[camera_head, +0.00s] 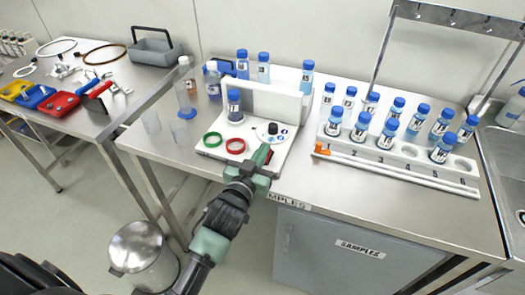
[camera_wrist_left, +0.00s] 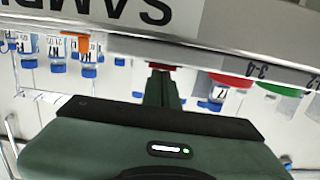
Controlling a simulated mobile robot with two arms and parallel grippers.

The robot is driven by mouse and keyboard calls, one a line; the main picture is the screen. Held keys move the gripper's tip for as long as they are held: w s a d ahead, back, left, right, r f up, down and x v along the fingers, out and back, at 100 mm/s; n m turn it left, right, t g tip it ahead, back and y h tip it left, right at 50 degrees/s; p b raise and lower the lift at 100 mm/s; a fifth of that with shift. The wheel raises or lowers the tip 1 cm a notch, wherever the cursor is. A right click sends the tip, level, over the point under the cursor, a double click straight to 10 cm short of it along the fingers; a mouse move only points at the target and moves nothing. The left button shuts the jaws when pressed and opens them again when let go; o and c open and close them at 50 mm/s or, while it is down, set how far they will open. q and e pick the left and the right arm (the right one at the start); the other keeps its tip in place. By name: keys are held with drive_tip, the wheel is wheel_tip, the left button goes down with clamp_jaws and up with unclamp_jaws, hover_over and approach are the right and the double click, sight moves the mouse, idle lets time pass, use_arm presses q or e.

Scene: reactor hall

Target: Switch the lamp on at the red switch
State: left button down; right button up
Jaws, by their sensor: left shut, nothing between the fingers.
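The white inspection stand (camera_head: 215,150) sits at the front of the steel bench, with an upright white panel (camera_head: 292,103) at its back. A small red part, apparently the red switch (camera_head: 269,151), shows at the stand's front right, partly hidden by my left gripper. My left gripper (camera_head: 262,156) is shut and empty, its fingertips right at it. In the left wrist view, the picture is upside down; a red patch (camera_wrist_left: 163,66) shows just beyond the shut fingers (camera_wrist_left: 161,86). I cannot tell whether they touch. No lit lamp can be made out. My right gripper is not in view.
On the stand are a green ring (camera_head: 212,139), a red ring (camera_head: 235,146), a dial (camera_head: 272,128) and a blue-capped vial (camera_head: 235,112). A numbered rack (camera_head: 400,150) with several vials stands right. A metal bin (camera_head: 138,250) is on the floor.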

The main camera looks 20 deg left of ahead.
use_arm(q)
drive_tip(key=p, duration=0.3)
drive_tip(key=shift+w+r+g, duration=0.15)
drive_tip(key=shift+r+g, duration=0.2)
drive_tip(key=shift+g, duration=0.05)
drive_tip(key=shift+f+b, duration=0.5)
drive_tip(key=shift+b, duration=0.2)
drive_tip(key=shift+w+r+p, duration=0.1)
drive_tip(key=shift+r+p, duration=0.3)
drive_tip(key=r+p, duration=0.4)
drive_tip(key=shift+w, duration=0.3)
drive_tip(key=shift+s+f+b, duration=0.25)
drive_tip(key=shift+s+b, duration=0.2)
drive_tip(key=shift+s, duration=0.3)
drive_tip(key=s+r+b, duration=0.1)
drive_tip(key=s+r, duration=0.2)
drive_tip(key=s, duration=0.5)
drive_tip(key=shift+a+r, duration=0.15)
drive_tip(key=shift+r, duration=0.15)
